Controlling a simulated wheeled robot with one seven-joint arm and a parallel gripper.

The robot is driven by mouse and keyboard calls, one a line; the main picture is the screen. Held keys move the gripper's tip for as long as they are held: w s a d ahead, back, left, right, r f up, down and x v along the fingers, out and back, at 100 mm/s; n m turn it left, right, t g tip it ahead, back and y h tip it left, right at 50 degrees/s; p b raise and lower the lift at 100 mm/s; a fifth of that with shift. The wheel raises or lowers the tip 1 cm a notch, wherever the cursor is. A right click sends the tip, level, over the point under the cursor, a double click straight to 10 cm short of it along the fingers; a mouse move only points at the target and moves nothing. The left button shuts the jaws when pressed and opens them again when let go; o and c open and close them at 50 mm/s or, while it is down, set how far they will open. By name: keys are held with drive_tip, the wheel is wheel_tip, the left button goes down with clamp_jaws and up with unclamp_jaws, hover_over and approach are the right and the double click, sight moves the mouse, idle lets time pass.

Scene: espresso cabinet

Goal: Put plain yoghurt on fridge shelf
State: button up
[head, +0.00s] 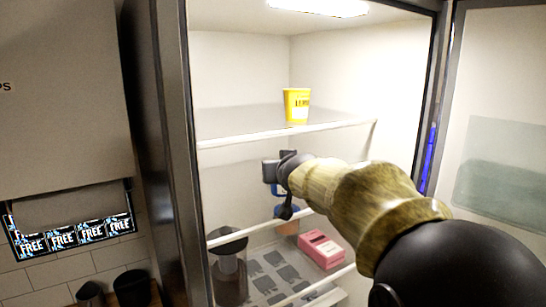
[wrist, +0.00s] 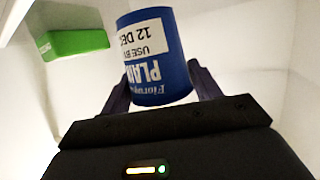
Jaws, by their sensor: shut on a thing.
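The plain yoghurt (wrist: 158,65) is a blue tub with a white use-by label and the word "PLAIN". In the wrist view it sits between the two fingers of my gripper (wrist: 162,84), which is shut on it. In the head view my gripper (head: 277,172) is inside the open fridge, below the upper shelf (head: 240,136). There only a small blue patch of the tub (head: 276,190) shows; the gripper hides the rest. I cannot tell whether the tub touches a shelf.
A yellow tub (head: 297,104) stands on the upper shelf. Lower down are a pink box (head: 321,249), an orange tub (head: 287,222) and a dark-lidded jug (head: 229,270). A green box (wrist: 75,42) shows in the wrist view. The upper shelf's left part is clear.

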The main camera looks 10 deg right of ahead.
drive_tip(key=w+p, duration=0.5)
drive_tip(key=w, duration=0.4)
drive_tip(key=shift+w+d+p, duration=0.35)
drive_tip(key=shift+w+d, duration=0.05)
drive_tip(key=shift+w+f+p, duration=0.25)
drive_tip(key=shift+f, duration=0.65)
drive_tip(key=shift+w+f+p, duration=0.2)
drive_tip(key=shift+f, duration=0.7)
drive_tip(key=shift+d, duration=0.1)
